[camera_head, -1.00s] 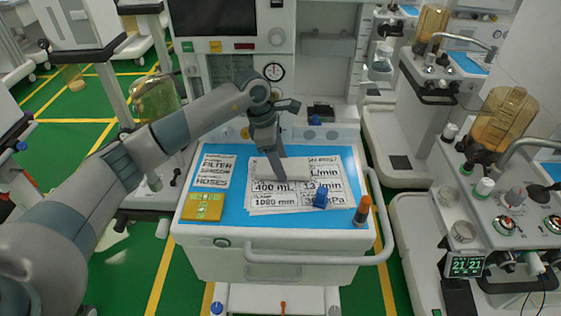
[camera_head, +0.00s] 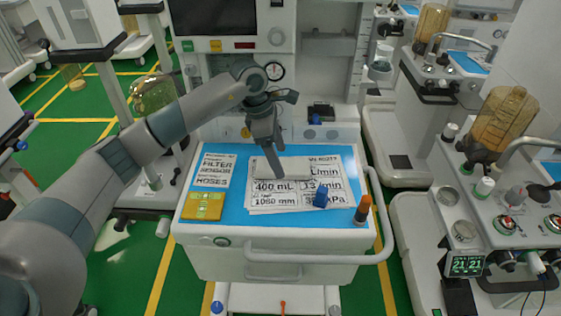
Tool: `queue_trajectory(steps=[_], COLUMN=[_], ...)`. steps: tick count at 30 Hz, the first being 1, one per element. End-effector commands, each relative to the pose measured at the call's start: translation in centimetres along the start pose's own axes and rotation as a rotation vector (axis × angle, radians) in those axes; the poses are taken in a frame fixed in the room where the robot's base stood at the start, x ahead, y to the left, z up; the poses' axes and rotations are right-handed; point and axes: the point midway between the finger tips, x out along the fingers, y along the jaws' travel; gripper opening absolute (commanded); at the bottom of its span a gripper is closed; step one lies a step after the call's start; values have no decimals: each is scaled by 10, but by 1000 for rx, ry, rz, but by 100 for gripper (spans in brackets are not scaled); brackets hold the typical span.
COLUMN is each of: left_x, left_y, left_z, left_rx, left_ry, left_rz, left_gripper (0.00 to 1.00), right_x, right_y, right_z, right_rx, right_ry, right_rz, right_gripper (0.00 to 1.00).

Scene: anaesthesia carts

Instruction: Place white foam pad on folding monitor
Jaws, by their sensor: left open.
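A flat white pad (camera_head: 290,167), which I take to be the foam pad, lies on the printed sheets on the blue cart top. My left gripper (camera_head: 264,160) is open, pointing down at the pad's left end, with one finger to its left and the other behind it. I cannot tell whether they touch. A dark screen (camera_head: 212,17) stands at the back of this cart, and a small monitor with green digits (camera_head: 466,264) is on the right cart. I cannot tell which one is the folding monitor. My right gripper is not in view.
On the blue cart top (camera_head: 230,210) are a yellow box (camera_head: 204,205), a blue cube (camera_head: 323,196) and an orange-capped bottle (camera_head: 362,209). A white handle rail (camera_head: 320,259) runs round its front right. A cart with an amber jar (camera_head: 505,122) stands at right.

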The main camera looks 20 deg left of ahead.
Motion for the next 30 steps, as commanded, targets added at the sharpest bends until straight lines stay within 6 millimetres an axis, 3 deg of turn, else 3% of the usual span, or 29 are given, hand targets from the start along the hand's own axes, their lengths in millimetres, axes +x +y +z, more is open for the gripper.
queue_trajectory(steps=[7,11,21,30], left_x=[-24,-52,-118,-147], left_y=[6,7,7,6], left_z=[-8,-8,-9,-8], left_rx=[-1,0,-1,-1], left_ry=[0,-1,0,1], left_rz=[3,6,4,0], left_gripper=[72,72,72,72], right_x=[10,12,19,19], right_y=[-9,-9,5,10], right_z=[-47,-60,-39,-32], right_rx=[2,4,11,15], right_ry=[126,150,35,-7], right_rz=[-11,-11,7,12], right_gripper=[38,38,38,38])
